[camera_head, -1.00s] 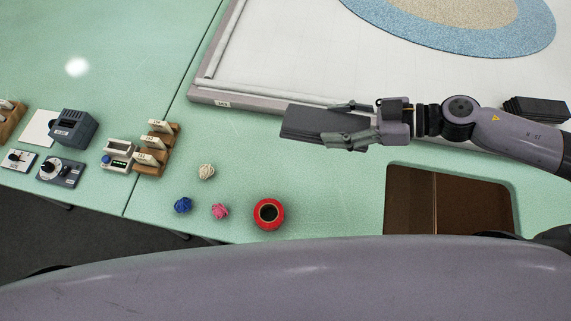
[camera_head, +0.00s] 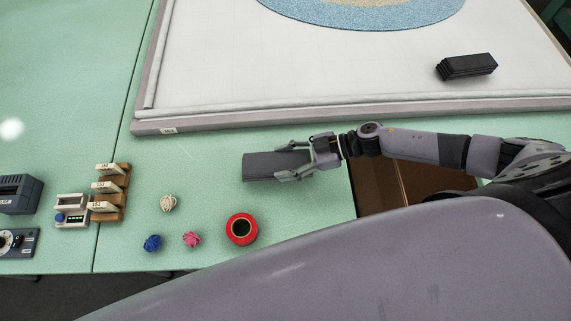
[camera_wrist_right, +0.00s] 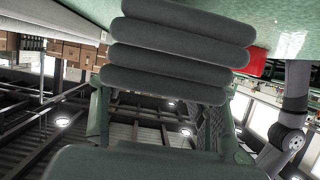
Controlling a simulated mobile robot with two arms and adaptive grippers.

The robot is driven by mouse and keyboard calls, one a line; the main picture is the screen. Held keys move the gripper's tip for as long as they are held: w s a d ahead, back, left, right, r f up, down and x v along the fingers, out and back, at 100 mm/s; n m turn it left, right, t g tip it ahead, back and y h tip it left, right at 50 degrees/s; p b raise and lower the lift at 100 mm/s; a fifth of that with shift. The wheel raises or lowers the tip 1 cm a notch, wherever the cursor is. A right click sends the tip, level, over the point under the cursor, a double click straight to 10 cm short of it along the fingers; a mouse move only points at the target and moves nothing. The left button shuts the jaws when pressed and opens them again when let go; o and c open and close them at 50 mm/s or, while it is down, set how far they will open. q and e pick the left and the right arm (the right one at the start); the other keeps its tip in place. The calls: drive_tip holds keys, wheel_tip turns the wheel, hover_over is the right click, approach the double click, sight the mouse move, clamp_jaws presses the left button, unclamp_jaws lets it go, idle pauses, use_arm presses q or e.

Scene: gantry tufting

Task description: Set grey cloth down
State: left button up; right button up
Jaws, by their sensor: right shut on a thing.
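The grey cloth (camera_head: 262,167) is a folded, dark grey, layered bundle in the head view. My right gripper (camera_head: 288,162) is shut on it, one finger along each long side, with the cloth sticking out to the left. It appears over the bare green table between the frame's front edge and the red spool; whether it touches the table I cannot tell. In the right wrist view the cloth (camera_wrist_right: 175,55) fills the upper middle as several stacked rolls, with the green table beyond. My left gripper is not in view.
A red spool (camera_head: 242,229) and white (camera_head: 168,203), blue (camera_head: 153,243) and pink (camera_head: 192,240) yarn balls lie front left of the cloth. The tufting frame (camera_head: 200,122) is behind. A dark folded stack (camera_head: 467,66) lies on its backing. A brown recess (camera_head: 376,190) is right.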

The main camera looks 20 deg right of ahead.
drive_tip(key=shift+f, duration=1.35)
drive_tip(key=o, duration=1.2)
drive_tip(key=b+v, duration=0.2)
drive_tip(key=v, duration=0.9)
drive_tip(key=shift+s+d+f+b, duration=0.1)
drive_tip(key=shift+d+f+b, duration=0.05)
drive_tip(key=shift+b, duration=0.15)
drive_tip(key=shift+s+d+r, duration=0.1)
drive_tip(key=shift+d+r, duration=0.15)
drive_tip(key=shift+d, duration=0.1)
